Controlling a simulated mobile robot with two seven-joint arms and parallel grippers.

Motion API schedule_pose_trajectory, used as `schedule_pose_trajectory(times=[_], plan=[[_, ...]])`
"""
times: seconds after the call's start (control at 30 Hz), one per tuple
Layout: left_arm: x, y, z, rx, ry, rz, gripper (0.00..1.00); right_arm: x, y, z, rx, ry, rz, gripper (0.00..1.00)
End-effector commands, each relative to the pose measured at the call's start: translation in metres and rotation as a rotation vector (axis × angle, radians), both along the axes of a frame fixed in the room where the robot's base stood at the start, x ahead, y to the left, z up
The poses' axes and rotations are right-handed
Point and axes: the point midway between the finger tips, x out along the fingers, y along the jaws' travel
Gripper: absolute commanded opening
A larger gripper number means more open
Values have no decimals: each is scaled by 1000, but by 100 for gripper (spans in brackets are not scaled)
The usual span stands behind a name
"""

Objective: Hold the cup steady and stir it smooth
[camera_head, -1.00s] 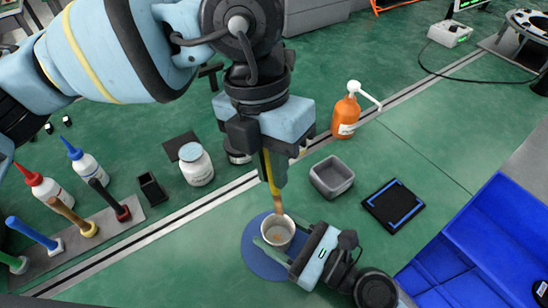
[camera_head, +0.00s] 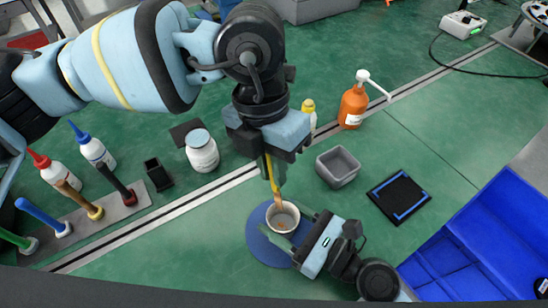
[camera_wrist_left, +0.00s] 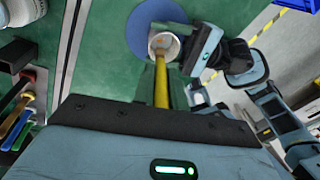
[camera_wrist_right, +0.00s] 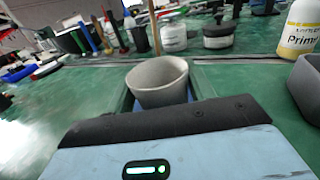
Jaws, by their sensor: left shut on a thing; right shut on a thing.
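A small pale cup (camera_head: 283,216) stands over a round blue mat (camera_head: 264,245) on the green bench. My right gripper (camera_head: 295,226) is shut on the cup from the lower right; in the right wrist view the cup (camera_wrist_right: 158,83) sits upright between the fingers. My left gripper (camera_head: 271,172) is above the cup, shut on a stirring stick (camera_head: 277,193) with a yellow upper part and a brown lower end. The stick's lower end is inside the cup. The left wrist view shows the stick (camera_wrist_left: 162,88) reaching into the cup (camera_wrist_left: 163,46). The cup's contents are hard to make out.
A grey bin (camera_head: 338,167), a black pad with blue marks (camera_head: 399,197) and an orange pump bottle (camera_head: 352,106) stand to the right. A white jar (camera_head: 202,152) and a rack of coloured tools (camera_head: 110,215) are left. A blue crate (camera_head: 475,240) fills the lower right.

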Motion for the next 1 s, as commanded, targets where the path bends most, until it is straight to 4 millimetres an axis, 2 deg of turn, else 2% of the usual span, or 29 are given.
schedule_pose_trajectory(times=[1.0], plan=[[-12,-8,-64,0,2,-2,0,0,0,0,0,0,0,31]])
